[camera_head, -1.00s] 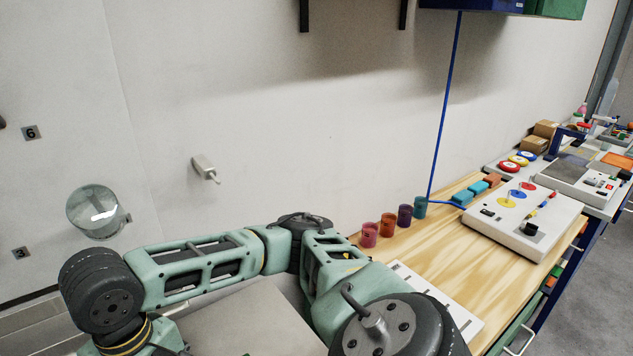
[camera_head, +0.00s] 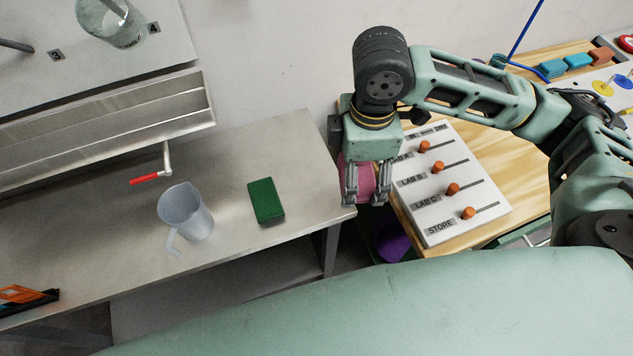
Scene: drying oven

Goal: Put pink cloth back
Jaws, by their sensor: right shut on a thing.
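A pink item (camera_head: 364,181), apparently the pink cloth, shows between and behind the fingers of my right gripper (camera_head: 364,198). The gripper points down and is shut on it. It is held in front of the gap between the grey metal table (camera_head: 90,240) and the wooden bench (camera_head: 480,232). Much of the pink item is hidden by the fingers, so its full shape cannot be told. My left gripper is not in view.
A slider panel (camera_head: 440,190) with orange knobs lies on the bench, right of my gripper. A purple container (camera_head: 392,240) shows low in the gap. A red-handled lever (camera_head: 150,178) juts over the table.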

